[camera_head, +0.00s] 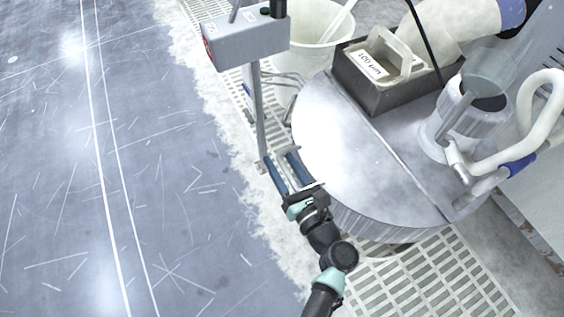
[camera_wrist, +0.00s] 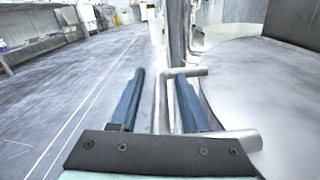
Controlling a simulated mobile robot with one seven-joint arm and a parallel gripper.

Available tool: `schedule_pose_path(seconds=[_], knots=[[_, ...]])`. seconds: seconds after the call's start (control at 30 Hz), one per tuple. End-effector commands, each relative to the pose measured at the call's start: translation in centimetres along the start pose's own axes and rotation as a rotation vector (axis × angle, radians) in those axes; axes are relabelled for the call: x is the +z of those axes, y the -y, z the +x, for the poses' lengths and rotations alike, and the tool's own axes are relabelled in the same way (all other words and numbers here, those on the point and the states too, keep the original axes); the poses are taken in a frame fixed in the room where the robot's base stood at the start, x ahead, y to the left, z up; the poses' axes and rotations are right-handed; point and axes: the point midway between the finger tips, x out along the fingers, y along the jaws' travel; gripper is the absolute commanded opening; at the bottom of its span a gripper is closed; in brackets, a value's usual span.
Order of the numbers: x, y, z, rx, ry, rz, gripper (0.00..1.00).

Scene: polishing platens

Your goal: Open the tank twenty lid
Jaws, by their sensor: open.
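A round metal tank with a flat two-part lid (camera_head: 335,150) stands at centre right. The lid's left half is bright and lies flat; it also fills the right of the wrist view (camera_wrist: 275,85). No number twenty is readable. My gripper (camera_head: 278,156) is at the lid's left edge with its blue fingers open. In the wrist view a U-shaped metal handle (camera_wrist: 161,105) sticks out from the lid's side. Its outer bar runs between the open fingers (camera_wrist: 160,76), closer to the right finger. I cannot tell whether it touches.
A grey control box (camera_head: 245,38) stands on a post (camera_head: 258,105) just beyond my fingers. A dark tray (camera_head: 385,88) holding a handled block and a metal cylinder (camera_head: 465,115) with hoses sit on the lid's right half. A white bucket (camera_head: 318,30) stands behind. The floor left is clear.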

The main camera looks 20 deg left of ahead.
Motion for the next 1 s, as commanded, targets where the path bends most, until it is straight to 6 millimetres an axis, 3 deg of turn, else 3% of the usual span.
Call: schedule_pose_path(seconds=[0.07, 0.3, 0.33, 1.0], knots=[[0.02, 0.00, -0.01, 0.000, 0.000, 0.000, 0.45], [0.00, 0.01, -0.03, 0.000, 0.000, -0.001, 0.02], [0.00, 0.01, -0.03, 0.000, 0.000, -0.001, 0.00], [-0.06, -0.04, -0.06, 0.001, -0.001, 0.000, 0.00]])
